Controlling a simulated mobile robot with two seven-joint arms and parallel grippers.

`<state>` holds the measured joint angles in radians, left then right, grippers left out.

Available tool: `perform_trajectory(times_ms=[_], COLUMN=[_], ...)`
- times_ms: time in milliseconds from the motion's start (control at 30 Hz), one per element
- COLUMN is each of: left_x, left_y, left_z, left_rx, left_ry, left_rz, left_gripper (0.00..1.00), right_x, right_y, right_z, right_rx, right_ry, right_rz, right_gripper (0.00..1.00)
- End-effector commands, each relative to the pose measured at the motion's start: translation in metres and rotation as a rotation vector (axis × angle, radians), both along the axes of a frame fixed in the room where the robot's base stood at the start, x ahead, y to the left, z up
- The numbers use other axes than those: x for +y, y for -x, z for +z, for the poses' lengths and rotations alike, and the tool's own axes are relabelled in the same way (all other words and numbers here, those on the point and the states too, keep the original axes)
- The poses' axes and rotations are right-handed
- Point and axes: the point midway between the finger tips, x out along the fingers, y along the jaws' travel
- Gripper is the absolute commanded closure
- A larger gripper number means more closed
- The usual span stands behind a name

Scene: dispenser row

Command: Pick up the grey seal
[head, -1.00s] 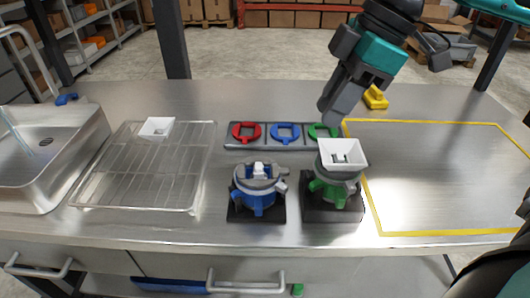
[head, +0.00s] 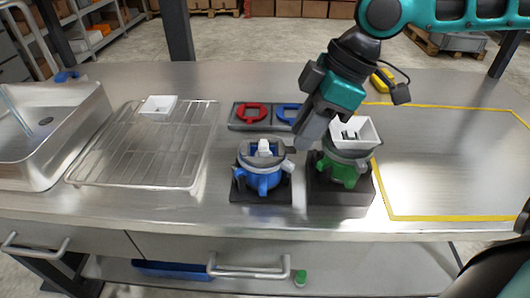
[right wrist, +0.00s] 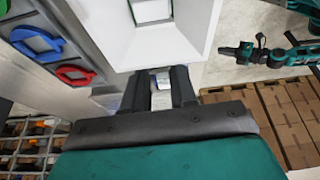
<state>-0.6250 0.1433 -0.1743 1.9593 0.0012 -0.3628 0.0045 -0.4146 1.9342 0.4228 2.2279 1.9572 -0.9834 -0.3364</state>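I cannot pick out a separate loose grey seal in these frames. A grey ring-like part (head: 250,159) sits on top of the blue dispenser (head: 262,180), around a white piece. The green dispenser (head: 343,174) carries a tilted white square funnel (head: 368,133), which also shows close up in the right wrist view (right wrist: 198,45). My right gripper (head: 303,145) points down between the two dispensers, just left of the funnel. In the right wrist view its fingers (right wrist: 160,85) are apart, with a gap and nothing clearly held. My left gripper is not visible.
A dark holder (head: 238,125) with a red ring (head: 250,112) and a blue ring (head: 287,113) lies behind the dispensers. The yellow-outlined area (head: 460,165) is clear.

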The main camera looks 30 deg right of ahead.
Motion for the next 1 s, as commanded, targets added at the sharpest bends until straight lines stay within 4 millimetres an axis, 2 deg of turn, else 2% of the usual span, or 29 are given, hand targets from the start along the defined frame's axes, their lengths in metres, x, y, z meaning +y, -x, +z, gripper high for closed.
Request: perform_trajectory(times_ms=[33, 200, 1000], left_x=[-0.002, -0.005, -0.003], left_y=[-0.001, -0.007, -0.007], left_z=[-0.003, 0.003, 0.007], left_rx=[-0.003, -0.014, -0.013], left_ry=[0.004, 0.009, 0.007], left_rz=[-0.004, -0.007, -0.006], left_gripper=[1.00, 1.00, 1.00], right_x=[0.002, 0.007, 0.006], right_y=[-0.001, -0.004, -0.004], right_z=[-0.011, -0.020, -0.025], right_rx=[0.003, -0.001, -0.001], right_ry=[0.004, 0.002, 0.002], right_rz=[0.001, -0.001, -0.002], right_gripper=[0.73, 0.73, 0.73])
